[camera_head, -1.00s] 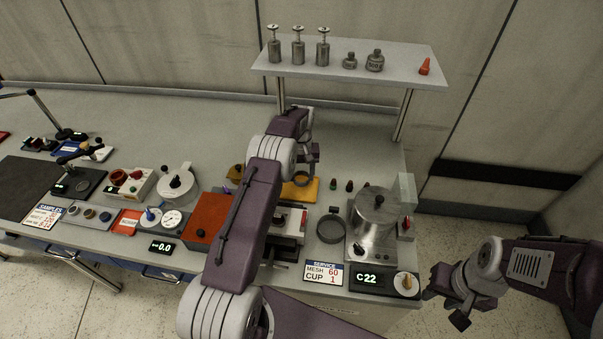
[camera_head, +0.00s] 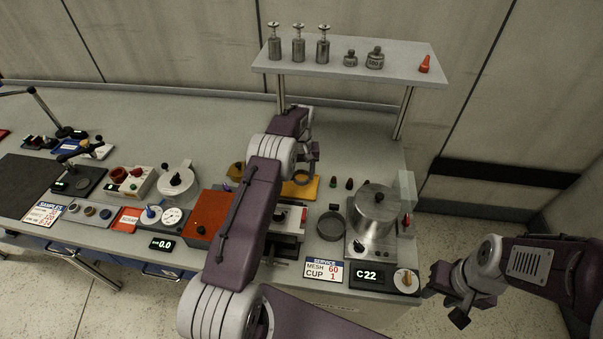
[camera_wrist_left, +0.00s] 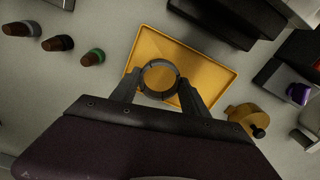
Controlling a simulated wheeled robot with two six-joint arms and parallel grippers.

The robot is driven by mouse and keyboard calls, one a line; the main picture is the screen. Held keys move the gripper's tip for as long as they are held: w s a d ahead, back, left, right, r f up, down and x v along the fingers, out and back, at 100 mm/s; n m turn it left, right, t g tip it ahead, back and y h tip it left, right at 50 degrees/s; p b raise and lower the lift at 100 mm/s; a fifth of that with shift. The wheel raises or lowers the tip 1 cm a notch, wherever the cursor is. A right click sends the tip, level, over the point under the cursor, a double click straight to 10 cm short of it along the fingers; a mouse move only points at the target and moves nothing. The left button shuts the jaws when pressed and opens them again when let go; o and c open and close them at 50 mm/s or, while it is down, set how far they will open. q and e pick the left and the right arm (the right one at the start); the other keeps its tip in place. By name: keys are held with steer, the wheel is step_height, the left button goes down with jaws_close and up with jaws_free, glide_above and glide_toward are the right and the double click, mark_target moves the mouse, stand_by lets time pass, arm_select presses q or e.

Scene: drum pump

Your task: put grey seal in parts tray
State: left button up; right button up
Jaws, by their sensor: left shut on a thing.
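The grey seal (camera_wrist_left: 159,62) is a dark grey ring. My left gripper (camera_wrist_left: 161,82) is shut on it, with one finger at each side of the ring. The yellow parts tray (camera_wrist_left: 213,75) lies flat behind the ring in the left wrist view; whether the ring touches it I cannot tell. In the head view my left arm hides part of the tray (camera_head: 311,190), and the gripper (camera_head: 304,172) is over its back part. My right gripper (camera_head: 447,303) is off the bench's front right corner, too unclear to tell open from shut.
Several small dark-tipped pegs (camera_wrist_left: 93,56) stand beside the tray. A brass-coloured part with a black knob (camera_wrist_left: 243,118) is at its other side. A steel pot (camera_head: 376,212) and a round sieve (camera_head: 331,227) stand to the right. A raised shelf (camera_head: 335,60) with weights is behind.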

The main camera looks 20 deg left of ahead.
mark_target(301, 187)
arm_select(q)
steer(key=shift+f, duration=0.55)
steer(key=shift+b, duration=0.3)
steer(key=shift+f+b, duration=0.45)
steer(key=shift+f, duration=0.35)
steer(key=shift+f+b, duration=0.35)
steer(key=shift+f, duration=0.15)
stand_by(0.4)
steer(key=o, duration=1.7)
steer(key=shift+a, duration=0.1)
